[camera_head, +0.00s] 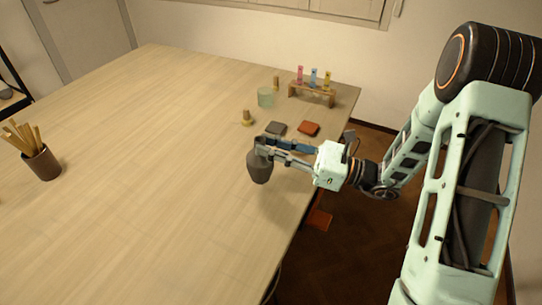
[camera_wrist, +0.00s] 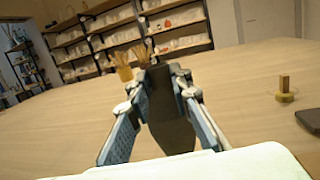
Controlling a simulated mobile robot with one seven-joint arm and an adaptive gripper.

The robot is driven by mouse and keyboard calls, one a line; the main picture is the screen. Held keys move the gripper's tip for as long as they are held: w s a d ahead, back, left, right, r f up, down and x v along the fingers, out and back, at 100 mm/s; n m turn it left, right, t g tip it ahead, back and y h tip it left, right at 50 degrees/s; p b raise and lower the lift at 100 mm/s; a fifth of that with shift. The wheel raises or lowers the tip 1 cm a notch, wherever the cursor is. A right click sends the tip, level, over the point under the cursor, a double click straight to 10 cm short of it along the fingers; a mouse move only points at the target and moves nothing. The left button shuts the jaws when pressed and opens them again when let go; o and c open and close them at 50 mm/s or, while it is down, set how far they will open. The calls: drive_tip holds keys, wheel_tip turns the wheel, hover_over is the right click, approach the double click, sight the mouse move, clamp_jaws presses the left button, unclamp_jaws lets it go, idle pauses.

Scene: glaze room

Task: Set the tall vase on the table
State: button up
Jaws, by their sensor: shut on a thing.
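The tall vase (camera_head: 259,167) is dark grey, with a rounded body and a narrower neck. It is upright at the right part of the wooden table (camera_head: 150,150). My gripper (camera_head: 264,147) is shut on its neck from the right side. I cannot tell whether the vase's base touches the table. In the wrist view the vase (camera_wrist: 168,115) stands between the two fingers (camera_wrist: 155,105), its lower end toward the camera's bottom edge.
Behind the gripper lie a dark grey tile (camera_head: 276,128) and a red-brown tile (camera_head: 308,128). A brush pot (camera_head: 42,163) is at left. The table's middle is clear.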

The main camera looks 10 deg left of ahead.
drive_tip(key=shift+w+f, duration=0.1)
drive_tip(key=shift+f, duration=1.55)
drive_tip(key=o, duration=1)
drive_tip(key=shift+f, duration=0.1)
drive_tip(key=shift+c, duration=0.2)
drive_tip(key=shift+r, duration=0.2)
drive_tip(key=b+v, duration=0.1)
drive_tip(key=v, duration=1.1)
drive_tip(key=shift+b, duration=0.35)
